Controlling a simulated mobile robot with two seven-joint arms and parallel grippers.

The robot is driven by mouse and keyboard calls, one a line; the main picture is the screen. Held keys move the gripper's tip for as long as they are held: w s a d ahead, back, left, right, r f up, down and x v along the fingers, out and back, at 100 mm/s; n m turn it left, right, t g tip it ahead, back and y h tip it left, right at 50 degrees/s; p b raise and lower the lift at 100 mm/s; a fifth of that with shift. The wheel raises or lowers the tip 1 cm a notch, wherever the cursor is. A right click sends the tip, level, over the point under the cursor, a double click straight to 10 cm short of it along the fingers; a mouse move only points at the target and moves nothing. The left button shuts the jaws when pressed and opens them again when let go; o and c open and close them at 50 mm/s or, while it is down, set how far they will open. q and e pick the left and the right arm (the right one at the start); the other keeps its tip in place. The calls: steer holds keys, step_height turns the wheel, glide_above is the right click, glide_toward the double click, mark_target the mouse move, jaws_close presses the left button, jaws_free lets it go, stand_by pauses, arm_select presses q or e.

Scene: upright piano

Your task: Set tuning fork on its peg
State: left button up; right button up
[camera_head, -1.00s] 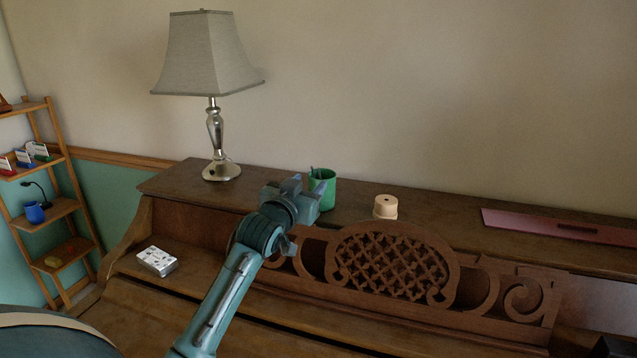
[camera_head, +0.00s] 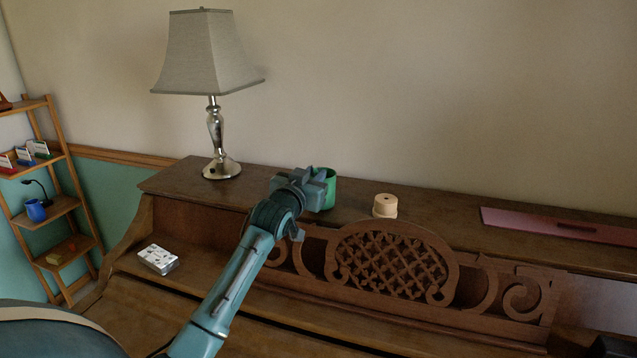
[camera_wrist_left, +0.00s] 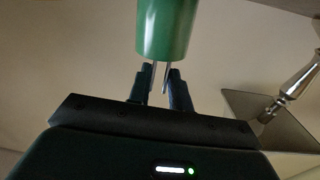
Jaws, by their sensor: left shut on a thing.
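My left gripper (camera_head: 318,189) is at the green cup (camera_head: 329,188) on the piano top and covers its left side. In the left wrist view the gripper (camera_wrist_left: 162,78) is shut on thin metal prongs, which I take for the tuning fork (camera_wrist_left: 165,77). The prongs show between the fingers right by the cup (camera_wrist_left: 165,28); the rest of the fork is hidden. A pale round wooden block (camera_head: 385,205) with a dark spot on top stands right of the cup; I cannot tell whether it is the peg. My right gripper is not clearly in view.
A lamp (camera_head: 216,140) stands at the back left of the piano top. A pink flat board (camera_head: 550,224) lies at the right. The carved music desk (camera_head: 395,262) rises in front. A patterned box (camera_head: 158,259) lies lower left. The top between block and board is clear.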

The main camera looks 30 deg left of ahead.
arm_select(q)
jaws_close()
steer(key=shift+r, duration=0.1)
